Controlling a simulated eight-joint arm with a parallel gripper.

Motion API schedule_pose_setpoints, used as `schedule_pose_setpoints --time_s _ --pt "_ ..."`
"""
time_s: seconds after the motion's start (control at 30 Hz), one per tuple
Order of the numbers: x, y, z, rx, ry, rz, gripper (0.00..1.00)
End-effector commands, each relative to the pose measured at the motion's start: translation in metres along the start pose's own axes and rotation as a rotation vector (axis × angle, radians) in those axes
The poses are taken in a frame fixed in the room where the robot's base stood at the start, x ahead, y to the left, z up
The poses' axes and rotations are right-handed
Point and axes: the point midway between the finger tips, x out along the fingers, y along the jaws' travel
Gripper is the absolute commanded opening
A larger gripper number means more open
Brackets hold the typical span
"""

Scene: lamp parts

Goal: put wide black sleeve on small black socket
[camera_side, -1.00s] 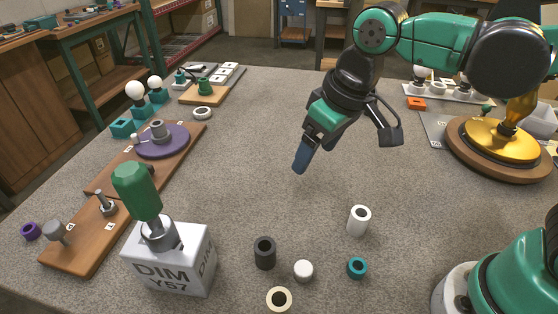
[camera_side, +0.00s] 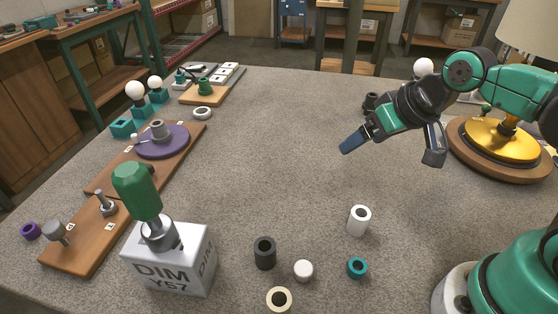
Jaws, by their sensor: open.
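The wide black sleeve (camera_side: 265,253) stands upright on the grey table at the front middle, its round opening facing up. A small black piece (camera_side: 150,169) shows on the wooden board behind the green-handled tool. It may be the small black socket, but the tool's handle partly hides it and I cannot tell its shape. My gripper (camera_side: 354,139) is open and empty, in the air over the right half of the table. It is up and to the right of the sleeve, well apart from it, with its blue finger pointing down-left.
A white block (camera_side: 205,260) holding a green-handled tool (camera_side: 136,190) stands left of the sleeve. A white tube (camera_side: 358,220), white cap (camera_side: 303,271), teal ring (camera_side: 357,268) and cream ring (camera_side: 279,300) are near the sleeve. The table's middle is clear.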

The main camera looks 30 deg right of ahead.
Motion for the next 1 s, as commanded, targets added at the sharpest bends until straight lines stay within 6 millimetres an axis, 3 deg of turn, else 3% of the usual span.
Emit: schedule_pose_setpoints --time_s 0.33,0.6,0.8,1.0 --pt "0.04 -0.068 -0.007 0.587 -0.429 -0.253 0.8" --pt "0.075 -0.119 0.008 0.948 -0.9 -0.345 0.8" --pt "0.095 -0.14 0.035 1.096 -1.26 -0.324 0.8" --pt "0.102 -0.145 0.058 1.138 -1.473 -0.277 0.8"
